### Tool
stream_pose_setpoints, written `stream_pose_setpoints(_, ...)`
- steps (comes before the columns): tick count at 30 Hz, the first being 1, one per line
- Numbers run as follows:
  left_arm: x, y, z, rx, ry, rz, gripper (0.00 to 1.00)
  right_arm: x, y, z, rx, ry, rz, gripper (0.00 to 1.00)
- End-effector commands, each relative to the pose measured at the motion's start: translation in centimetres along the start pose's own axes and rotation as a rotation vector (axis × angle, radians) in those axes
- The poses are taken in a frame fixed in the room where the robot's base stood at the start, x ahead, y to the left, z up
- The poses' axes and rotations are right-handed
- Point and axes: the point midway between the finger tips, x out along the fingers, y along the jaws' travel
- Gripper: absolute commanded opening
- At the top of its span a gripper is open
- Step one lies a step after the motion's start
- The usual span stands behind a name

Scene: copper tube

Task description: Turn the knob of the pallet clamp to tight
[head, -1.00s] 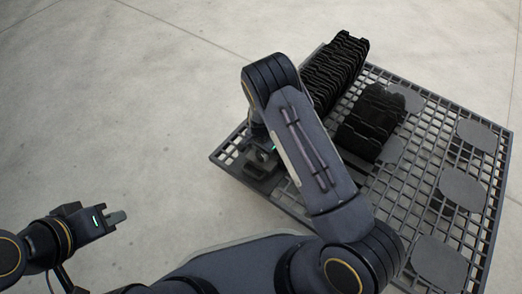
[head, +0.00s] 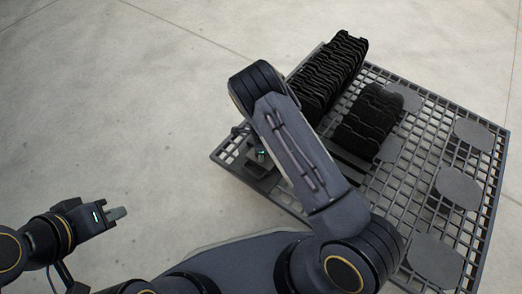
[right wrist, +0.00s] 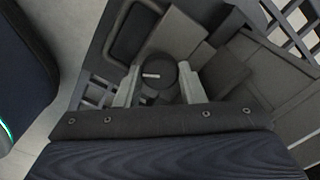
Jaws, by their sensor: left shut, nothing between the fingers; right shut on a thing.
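The round dark knob (right wrist: 156,70) of the pallet clamp has a small pale mark on its top, lying nearly level across the wrist picture. My right gripper (right wrist: 161,84) is shut on the knob, with one pale finger on each side of it. In the head view the clamp (head: 257,168) sits at the near left corner of the grid pallet (head: 399,190); my right arm hides the knob and most of the gripper there. My left gripper (head: 119,213) is shut and empty, over bare floor well left of the pallet.
A long row of black ribbed parts (head: 330,68) and a shorter black stack (head: 368,118) stand on the pallet just beyond my right arm. Several flat grey discs (head: 459,187) lie on its right part. The floor (head: 120,110) on the left is clear.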

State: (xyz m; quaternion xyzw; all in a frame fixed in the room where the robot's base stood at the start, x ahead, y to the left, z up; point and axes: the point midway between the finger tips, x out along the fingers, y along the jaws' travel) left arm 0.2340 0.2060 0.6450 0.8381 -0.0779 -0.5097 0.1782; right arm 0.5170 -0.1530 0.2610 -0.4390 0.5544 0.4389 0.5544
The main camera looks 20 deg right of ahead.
Motion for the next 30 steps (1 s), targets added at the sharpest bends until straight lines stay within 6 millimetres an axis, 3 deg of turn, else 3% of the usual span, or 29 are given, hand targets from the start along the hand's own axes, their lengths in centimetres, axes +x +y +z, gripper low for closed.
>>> stream_pose_setpoints(22, -0.16, 0.07, -0.08, 0.0, 0.0, 0.0, 0.0, -0.04, -0.05, -0.01, 0.085, 0.0, -0.001, 0.13)
stream_pose_setpoints(23, -0.16, 0.07, -0.08, 0.0, 0.0, 0.0, 0.0, -0.04, -0.04, 0.0, 0.085, 0.0, -0.001, 0.4)
stream_pose_setpoints(27, -0.15, 0.07, -0.08, 0.0, 0.0, 0.0, 0.0, -0.03, -0.03, -0.01, 0.084, 0.0, -0.001, 0.57)
stream_pose_setpoints(30, -0.15, 0.07, -0.08, 0.0, 0.0, 0.0, 0.0, -0.02, -0.02, 0.0, 0.084, 0.0, 0.0, 0.57)
